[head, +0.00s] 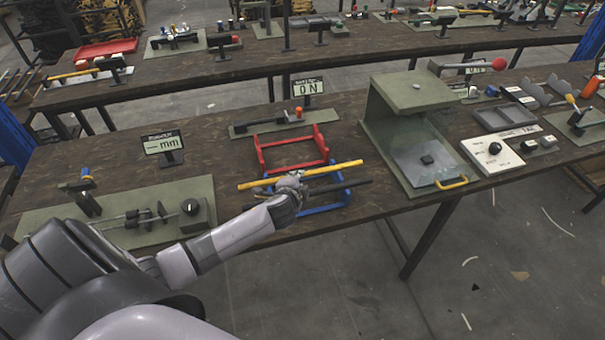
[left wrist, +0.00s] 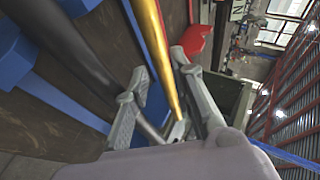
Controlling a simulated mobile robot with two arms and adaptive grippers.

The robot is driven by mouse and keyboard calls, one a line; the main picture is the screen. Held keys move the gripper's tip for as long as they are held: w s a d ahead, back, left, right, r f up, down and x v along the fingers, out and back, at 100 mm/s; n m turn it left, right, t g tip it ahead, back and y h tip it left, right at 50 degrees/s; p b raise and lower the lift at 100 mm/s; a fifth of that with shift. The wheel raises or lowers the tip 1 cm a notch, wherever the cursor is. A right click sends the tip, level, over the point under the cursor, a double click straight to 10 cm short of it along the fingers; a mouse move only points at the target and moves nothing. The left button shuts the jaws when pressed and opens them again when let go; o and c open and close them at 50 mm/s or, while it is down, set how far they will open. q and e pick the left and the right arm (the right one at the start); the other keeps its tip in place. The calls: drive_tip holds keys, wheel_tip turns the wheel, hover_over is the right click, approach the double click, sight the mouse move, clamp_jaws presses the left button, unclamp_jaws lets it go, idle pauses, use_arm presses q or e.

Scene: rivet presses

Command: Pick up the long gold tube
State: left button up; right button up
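In the left wrist view the gold tube (left wrist: 158,45) runs between the spread fingers of my left gripper (left wrist: 162,66), with a gap at the left finger. The black tube (left wrist: 75,50) passes outside, behind the left finger. My right gripper is not in view.
A green press housing (head: 412,95) stands to the right.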

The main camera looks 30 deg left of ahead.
use_arm(q)
drive_tip(key=shift+x, duration=1.55)
drive_tip(key=shift+f, duration=0.1)
drive_tip(key=shift+c, duration=0.5)
clamp_jaws()
